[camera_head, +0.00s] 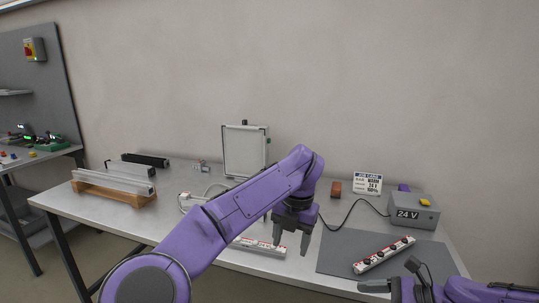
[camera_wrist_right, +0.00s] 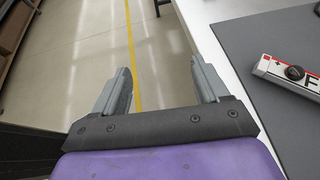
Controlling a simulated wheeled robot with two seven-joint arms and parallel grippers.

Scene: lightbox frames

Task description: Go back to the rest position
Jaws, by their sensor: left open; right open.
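My left gripper (camera_head: 290,247) is open and empty, pointing down above the front middle of the table (camera_head: 130,212). A white bar with red marks (camera_head: 262,247) lies behind and beside its fingers, partly hidden by my left arm. My right gripper (camera_head: 392,276) shows at the lower right of the head view, by the grey mat's front edge. In the right wrist view its two fingers (camera_wrist_right: 160,68) are apart with nothing between them, over floor beside the table edge. A white and red bar with black knobs (camera_head: 384,254) lies on the grey mat (camera_head: 345,250), apart from the right gripper; it also shows in the right wrist view (camera_wrist_right: 294,75).
A grey 24 V box (camera_head: 413,213) with a yellow button stands behind the mat, with a sign card (camera_head: 367,183) beside it. A white framed panel (camera_head: 244,150) stands at the back. A wooden rack (camera_head: 113,190) holds clear strips at the left. The front left tabletop is bare.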

